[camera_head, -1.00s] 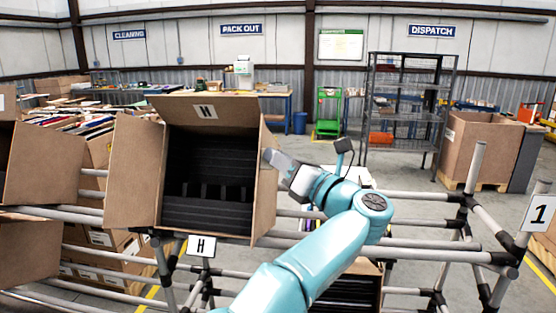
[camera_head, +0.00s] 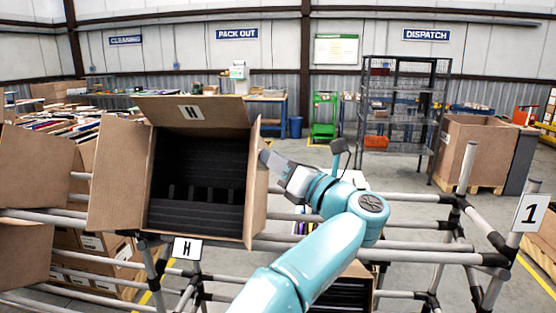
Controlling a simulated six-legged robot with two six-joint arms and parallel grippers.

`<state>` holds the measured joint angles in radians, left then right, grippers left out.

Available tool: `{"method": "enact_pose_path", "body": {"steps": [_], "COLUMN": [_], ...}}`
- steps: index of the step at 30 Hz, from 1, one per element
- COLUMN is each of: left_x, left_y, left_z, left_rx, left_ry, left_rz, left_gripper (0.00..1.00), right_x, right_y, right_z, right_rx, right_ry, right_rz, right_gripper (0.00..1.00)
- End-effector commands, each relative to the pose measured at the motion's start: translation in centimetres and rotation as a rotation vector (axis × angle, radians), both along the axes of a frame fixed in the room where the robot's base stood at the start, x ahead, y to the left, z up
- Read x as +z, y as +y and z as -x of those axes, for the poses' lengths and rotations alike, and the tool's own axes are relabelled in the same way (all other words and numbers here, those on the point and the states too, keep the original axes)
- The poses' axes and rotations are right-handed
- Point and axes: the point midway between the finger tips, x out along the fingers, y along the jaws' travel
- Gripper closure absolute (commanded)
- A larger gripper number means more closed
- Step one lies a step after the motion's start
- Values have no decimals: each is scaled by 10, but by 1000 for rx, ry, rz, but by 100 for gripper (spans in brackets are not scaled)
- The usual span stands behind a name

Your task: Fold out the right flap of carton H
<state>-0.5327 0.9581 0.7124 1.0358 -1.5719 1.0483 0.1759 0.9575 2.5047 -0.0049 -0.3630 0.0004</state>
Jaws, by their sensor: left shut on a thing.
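Carton H (camera_head: 196,241) is a brown box tilted toward me on the rack, with dark ribbed contents inside. Its top flap (camera_head: 215,108) with the H label stands up, and its left flap (camera_head: 118,178) is spread out to the left. Its right flap (camera_head: 257,205) stands out from the right edge of the opening and shows as a narrow, nearly edge-on panel. My left gripper (camera_head: 266,158) is shut on the upper outer part of this right flap; its fingertips are partly hidden there. My right gripper is not in view.
An H sign (camera_head: 187,249) hangs below the carton. Grey rack pipes (camera_head: 420,247) run to the right of it, with a post labelled 1 (camera_head: 530,212). Another carton (camera_head: 35,168) stands close on the left. A dark-filled carton (camera_head: 345,293) sits below my arm.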

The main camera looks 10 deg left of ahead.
Motion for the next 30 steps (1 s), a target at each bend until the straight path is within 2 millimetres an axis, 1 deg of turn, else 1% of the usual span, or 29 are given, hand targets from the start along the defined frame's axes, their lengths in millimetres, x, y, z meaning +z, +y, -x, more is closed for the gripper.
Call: {"method": "enact_pose_path", "body": {"steps": [1, 2, 3, 4, 6, 8, 9, 30], "left_x": [-7, -7, -7, -7, -7, -7, -7, -7], "left_y": [4, 4, 4, 4, 4, 4, 4, 3], "left_z": [-7, -7, -7, -7, -7, -7, -7, -8], "left_rx": [-9, -9, -8, -9, -8, -8, -8, -9], "left_ry": [15, 15, 14, 15, 14, 14, 14, 16], "left_rz": [4, 4, 4, 4, 5, 5, 5, 3], "left_gripper": [100, 100, 74, 68, 68, 65, 68, 68], "right_x": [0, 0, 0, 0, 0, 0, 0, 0], "right_y": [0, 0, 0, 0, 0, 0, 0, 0], "right_z": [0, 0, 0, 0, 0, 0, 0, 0], "right_rx": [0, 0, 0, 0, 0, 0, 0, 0], "right_ry": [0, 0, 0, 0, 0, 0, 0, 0], "right_rz": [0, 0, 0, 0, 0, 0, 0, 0], "right_gripper": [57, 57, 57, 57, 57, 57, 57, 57]}}
